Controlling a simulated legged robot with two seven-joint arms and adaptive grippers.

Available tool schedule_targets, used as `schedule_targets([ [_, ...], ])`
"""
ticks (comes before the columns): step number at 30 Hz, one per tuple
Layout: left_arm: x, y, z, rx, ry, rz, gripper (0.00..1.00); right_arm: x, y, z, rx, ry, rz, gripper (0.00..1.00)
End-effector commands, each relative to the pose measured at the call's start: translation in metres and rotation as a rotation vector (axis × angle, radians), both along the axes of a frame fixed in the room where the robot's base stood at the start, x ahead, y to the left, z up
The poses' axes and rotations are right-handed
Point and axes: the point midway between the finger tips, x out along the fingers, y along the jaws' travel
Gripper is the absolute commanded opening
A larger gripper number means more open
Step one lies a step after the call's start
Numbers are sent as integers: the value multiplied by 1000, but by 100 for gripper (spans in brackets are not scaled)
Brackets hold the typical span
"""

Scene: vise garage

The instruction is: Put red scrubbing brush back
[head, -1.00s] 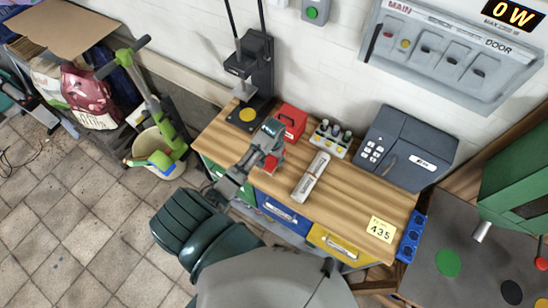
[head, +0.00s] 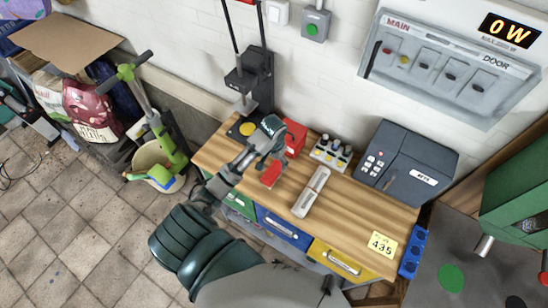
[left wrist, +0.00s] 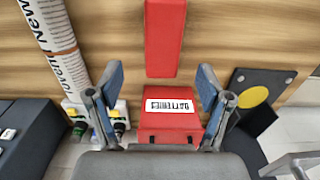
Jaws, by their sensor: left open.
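The red scrubbing brush (head: 271,174) lies on the wooden workbench (head: 345,222), in front of a red box (head: 295,136). In the left wrist view the brush is a plain red block (left wrist: 163,38) at the top centre; no bristles show. The red box there (left wrist: 168,128) bears a white label and stands below the brush in the picture. My left gripper (head: 268,148) is over the bench between brush and box. Its fingers are spread wide and empty; in the left wrist view the gripper (left wrist: 160,82) frames the gap between them. My right gripper is not in view.
A printed white tube (head: 311,192) lies right of the brush. A bottle rack (head: 331,152) and dark keypad box (head: 407,163) stand along the wall. A black press stand (head: 251,85) is at the back left. The bench front right is mostly clear.

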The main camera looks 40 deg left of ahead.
Motion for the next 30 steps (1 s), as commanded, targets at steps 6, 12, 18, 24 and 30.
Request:
schedule_targets([
  [6,-1,0,25,4,3,-1,79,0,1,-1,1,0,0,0],
  [12,-2,-4,36,2,7,1,79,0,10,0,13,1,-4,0],
  [18,-2,-4,36,1,7,1,79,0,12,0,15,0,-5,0],
  [24,-2,-2,35,-1,7,2,79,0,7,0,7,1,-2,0],
  [30,-2,-2,35,-1,7,2,79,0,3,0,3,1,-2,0],
])
